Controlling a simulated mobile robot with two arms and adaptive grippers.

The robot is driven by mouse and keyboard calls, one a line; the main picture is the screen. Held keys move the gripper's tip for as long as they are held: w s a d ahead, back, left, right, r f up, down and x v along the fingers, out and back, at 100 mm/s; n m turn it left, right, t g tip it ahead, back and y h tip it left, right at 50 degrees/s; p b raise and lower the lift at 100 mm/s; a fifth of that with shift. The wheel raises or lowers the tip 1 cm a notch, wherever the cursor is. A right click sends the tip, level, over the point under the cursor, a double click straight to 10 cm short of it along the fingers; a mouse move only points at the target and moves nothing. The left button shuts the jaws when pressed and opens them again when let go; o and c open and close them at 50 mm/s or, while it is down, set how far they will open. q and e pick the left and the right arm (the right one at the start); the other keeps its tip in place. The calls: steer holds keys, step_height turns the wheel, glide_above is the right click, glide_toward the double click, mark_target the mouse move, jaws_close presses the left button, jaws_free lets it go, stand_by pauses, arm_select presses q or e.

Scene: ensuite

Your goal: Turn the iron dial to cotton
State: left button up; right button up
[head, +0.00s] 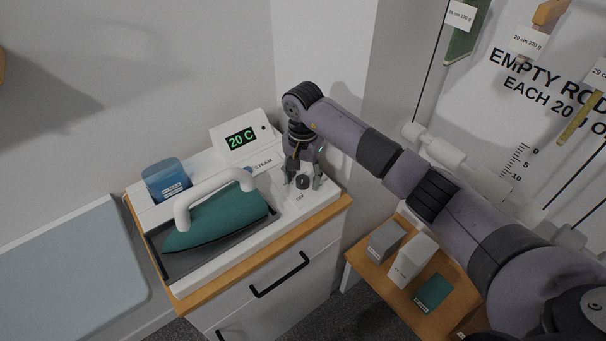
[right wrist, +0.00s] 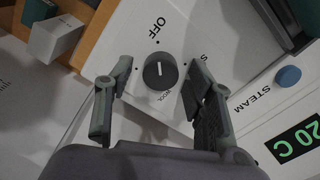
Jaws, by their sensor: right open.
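The iron dial (head: 303,182) is a small dark round knob on the white ironing station (head: 325,197). In the right wrist view the dial (right wrist: 160,71) has a pale pointer line, with OFF, WOOL and a partly hidden S label around it; no cotton label is readable. My right gripper (head: 302,184) is open over the dial. In the right wrist view its fingers (right wrist: 158,82) stand on either side of the dial, with gaps, apart from it. The teal iron (head: 222,217) with a white handle rests in its dark tray. My left gripper is not in view.
A display (head: 240,138) reading 20 C stands behind the dial, with a blue STEAM button (head: 248,171) nearby. A blue tank (head: 166,181) is at the back left. Several small boxes (head: 411,258) stand on a wooden shelf at right. A pale blue ironing board (head: 70,270) lies left.

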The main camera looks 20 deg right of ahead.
steer(key=c, duration=1.2)
steer(key=shift+o, duration=0.2)
